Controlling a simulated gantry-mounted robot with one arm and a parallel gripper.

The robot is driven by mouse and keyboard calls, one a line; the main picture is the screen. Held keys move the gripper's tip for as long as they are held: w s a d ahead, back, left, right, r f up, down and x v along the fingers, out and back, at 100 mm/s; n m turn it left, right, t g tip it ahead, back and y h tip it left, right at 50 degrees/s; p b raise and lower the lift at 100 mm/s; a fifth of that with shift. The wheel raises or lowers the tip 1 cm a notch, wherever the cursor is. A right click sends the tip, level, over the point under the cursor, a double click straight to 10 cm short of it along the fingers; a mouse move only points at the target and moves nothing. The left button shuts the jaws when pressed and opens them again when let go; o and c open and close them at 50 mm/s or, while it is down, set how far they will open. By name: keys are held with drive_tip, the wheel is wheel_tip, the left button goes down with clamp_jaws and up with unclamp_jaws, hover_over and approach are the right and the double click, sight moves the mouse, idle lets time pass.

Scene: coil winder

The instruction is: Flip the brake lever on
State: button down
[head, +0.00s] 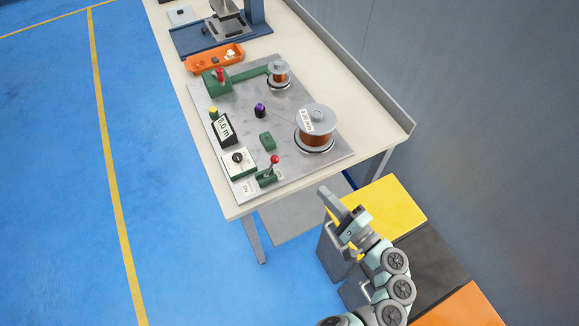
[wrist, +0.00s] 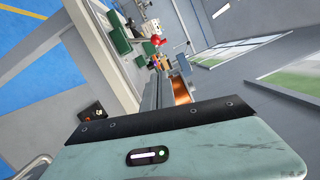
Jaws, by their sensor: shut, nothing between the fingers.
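The brake lever (head: 275,160) has a red ball knob and stands on a green base at the near edge of the winder's grey plate. Its knob leans toward the right, away from the white "ON" label (head: 247,187) at the left of the base. A second pale label lies at the base's right, its text too small to read.
The grey plate (head: 235,113) carries a large copper spool (head: 314,139), a smaller spool, a dial box (head: 238,161), a length display and a purple knob. An orange tray (head: 214,57) lies farther back. Yellow, black and orange boxes stand below my arm.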

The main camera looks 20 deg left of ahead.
sight(271, 167)
drive_tip(key=shift+s+a+r+x, duration=0.15)
drive_tip(key=shift+s+x, duration=0.25)
drive_tip(key=shift+x, duration=1.75)
drive_tip(key=shift+s+a+r+x, duration=0.1)
drive_tip(key=shift+s+a+x, duration=0.25)
drive_tip(key=shift+x, duration=1.8)
drive_tip(key=shift+s+a+r+x, duration=0.15)
drive_tip(key=shift+s+x, duration=0.3)
drive_tip(key=shift+x, duration=1.75)
drive_tip(key=shift+d+b, duration=0.15)
drive_tip(key=shift+b, duration=0.3)
